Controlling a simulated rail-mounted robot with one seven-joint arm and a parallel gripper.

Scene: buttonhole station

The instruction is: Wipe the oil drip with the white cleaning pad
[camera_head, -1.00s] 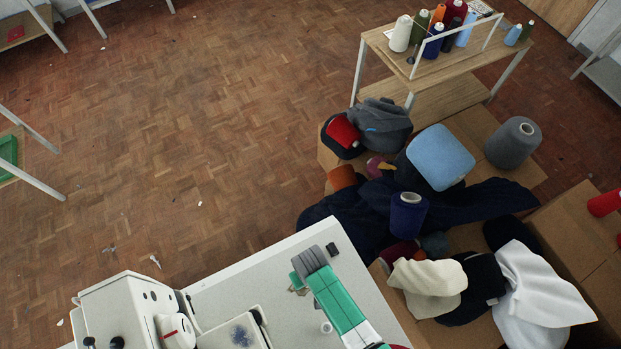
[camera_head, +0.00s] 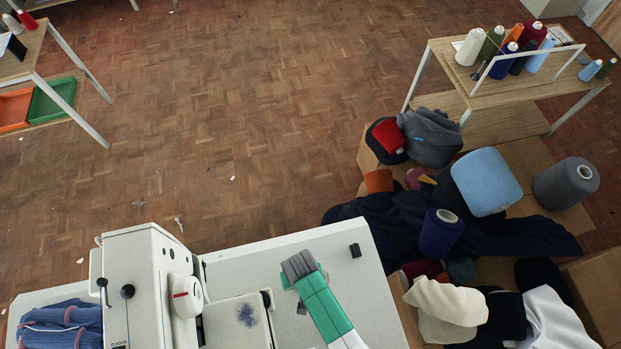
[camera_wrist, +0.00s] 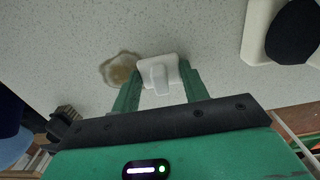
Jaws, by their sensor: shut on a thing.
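My gripper (camera_wrist: 161,92) shows at close range in the wrist view, with its green fingers shut on the upright grip of the white cleaning pad (camera_wrist: 172,66). The pad is low over the speckled pale tabletop; I cannot tell if it touches. The oil drip (camera_wrist: 117,70) is a brownish, irregular patch just left of the pad. The pad's left edge meets the drip's right edge in this view. In the head view my green and grey arm end is over the tabletop (camera_head: 254,265), and I cannot make out the pad or the drip there.
The white sewing machine (camera_head: 146,285) stands left of my arm, with blue knitwear (camera_head: 62,325) beside it. A small black object (camera_head: 355,250) sits near the table's far right corner. Boxes with cones and fabric crowd the right side. The tabletop around the drip is mostly clear.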

